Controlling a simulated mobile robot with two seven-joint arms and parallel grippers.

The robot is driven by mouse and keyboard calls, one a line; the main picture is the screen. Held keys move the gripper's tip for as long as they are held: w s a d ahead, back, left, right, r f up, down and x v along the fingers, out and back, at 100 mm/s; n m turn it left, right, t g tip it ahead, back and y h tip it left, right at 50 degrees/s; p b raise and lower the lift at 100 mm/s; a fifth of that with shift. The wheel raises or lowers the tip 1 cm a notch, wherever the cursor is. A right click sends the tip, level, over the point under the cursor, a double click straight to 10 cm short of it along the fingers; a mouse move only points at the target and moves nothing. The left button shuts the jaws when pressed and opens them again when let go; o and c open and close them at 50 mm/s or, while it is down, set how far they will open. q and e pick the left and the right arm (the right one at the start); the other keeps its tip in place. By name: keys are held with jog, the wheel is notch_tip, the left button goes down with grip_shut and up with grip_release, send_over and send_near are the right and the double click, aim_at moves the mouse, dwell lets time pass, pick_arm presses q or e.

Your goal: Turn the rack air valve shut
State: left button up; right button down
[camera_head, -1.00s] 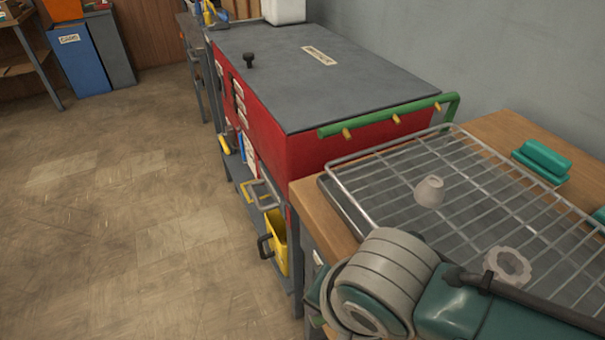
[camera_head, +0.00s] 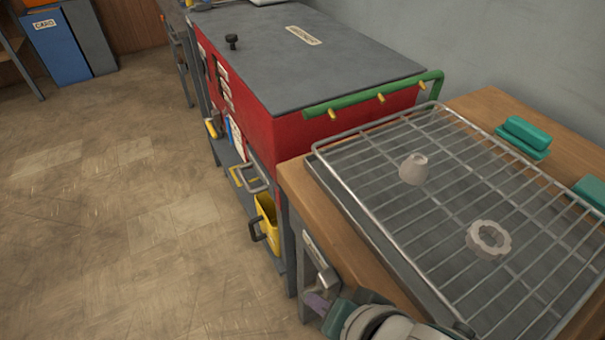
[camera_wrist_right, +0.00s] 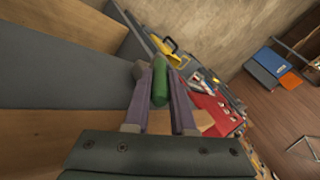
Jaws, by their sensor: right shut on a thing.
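My right gripper (camera_wrist_right: 160,82) is shut on a green handle (camera_wrist_right: 160,92), whose rounded end shows between the purple fingers in the right wrist view. I take this handle to be the valve's, but the valve body and the angle of its turn are hidden. In the head view my right gripper (camera_head: 318,303) is low at the bottom, beside the near left side of the wooden bench (camera_head: 300,187). The handle cannot be made out there. My left gripper is not in view.
A red cabinet (camera_head: 290,135) with a green rail (camera_head: 352,99) stands beyond. The floor at left is clear.

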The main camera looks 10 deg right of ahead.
jog(key=shift+s+f, duration=0.1)
jog(key=c, duration=1)
grip_release()
jog(key=shift+o, duration=1.2)
jog(key=p+v, duration=0.4)
jog(key=v, duration=0.6)
